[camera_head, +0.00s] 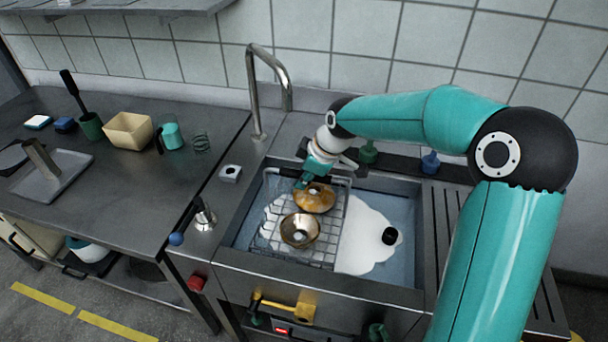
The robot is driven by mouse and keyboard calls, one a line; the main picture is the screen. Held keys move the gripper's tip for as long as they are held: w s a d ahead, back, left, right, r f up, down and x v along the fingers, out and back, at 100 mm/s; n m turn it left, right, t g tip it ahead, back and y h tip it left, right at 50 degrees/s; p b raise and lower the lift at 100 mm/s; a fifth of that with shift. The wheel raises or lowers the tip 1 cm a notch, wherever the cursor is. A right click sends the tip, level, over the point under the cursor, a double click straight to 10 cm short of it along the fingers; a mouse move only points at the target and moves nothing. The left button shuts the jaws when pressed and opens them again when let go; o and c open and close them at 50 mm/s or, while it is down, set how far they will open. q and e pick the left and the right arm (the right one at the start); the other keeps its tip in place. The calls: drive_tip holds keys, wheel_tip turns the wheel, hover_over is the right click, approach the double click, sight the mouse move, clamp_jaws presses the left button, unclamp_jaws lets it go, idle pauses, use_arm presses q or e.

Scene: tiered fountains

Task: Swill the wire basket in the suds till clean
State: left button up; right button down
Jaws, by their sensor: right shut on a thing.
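The wire basket (268,232) sits in the left part of the sink (408,200), low in blue-grey water with white suds (362,240). A dirty orange-brown bowl (316,199) and a metal bowl (300,231) are in the basket. My right gripper (304,184) reaches down at the basket's far side, just behind the orange-brown bowl, and is shut on the basket's far rim. The exact contact is small and partly hidden by the gripper. My left gripper is not in view.
A tall tap (268,85) stands behind the sink's left corner. A small black thing (389,236) lies in the suds. A ribbed drainboard (445,225) is at the right. The left counter holds a tan tub (128,131), a teal cup (172,136) and a grey tray (55,174).

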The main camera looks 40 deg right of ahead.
sight(304, 208)
wheel_tip(304, 208, down, 12)
drive_tip(key=b, duration=0.9)
drive_tip(key=shift+r+b, duration=0.1)
drive_tip(key=shift+b, duration=0.25)
drive_tip(key=shift+r, duration=0.2)
drive_tip(key=shift+r+p, duration=1.05)
drive_tip(key=shift+r, duration=0.35)
drive_tip(key=shift+f, duration=0.1)
drive_tip(key=shift+f+b, duration=1.45)
drive_tip(key=shift+f, duration=0.05)
drive_tip(key=shift+r, duration=0.1)
